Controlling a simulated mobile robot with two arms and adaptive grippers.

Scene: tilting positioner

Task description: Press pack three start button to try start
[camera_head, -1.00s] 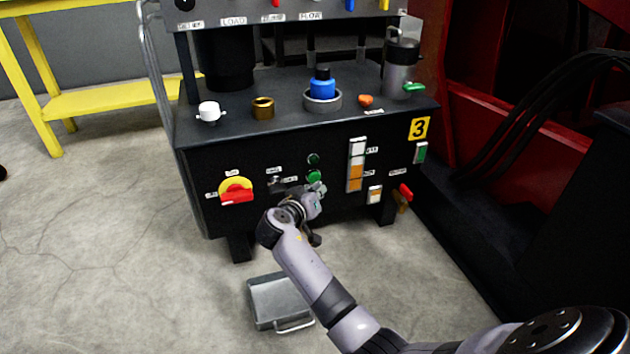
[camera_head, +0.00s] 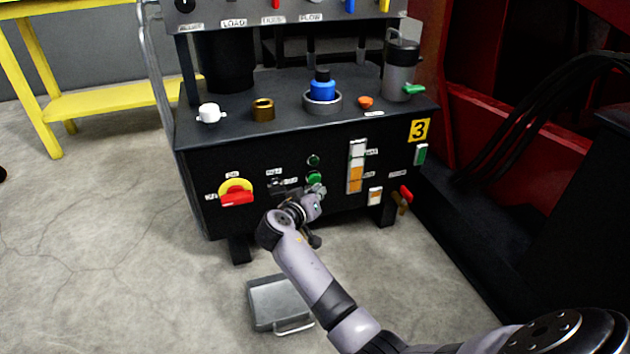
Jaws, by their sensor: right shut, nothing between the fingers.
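Pack three is a black power unit (camera_head: 225,160) with a yellow "3" label (camera_head: 419,130) on its front. A green button (camera_head: 314,179) sits mid-panel, with a darker green lamp or button (camera_head: 313,160) above it; I cannot read which is start. My right gripper (camera_head: 318,190) is at the panel just below the green button, shut and empty. My wrist partly hides the fingers, and I cannot tell whether they touch the button. My left gripper is not in view.
A red-and-yellow rotary switch (camera_head: 236,192) is left on the panel. A level gauge (camera_head: 356,166) and a red-handled valve (camera_head: 405,194) are to the right. A red frame (camera_head: 475,60) stands at the right.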

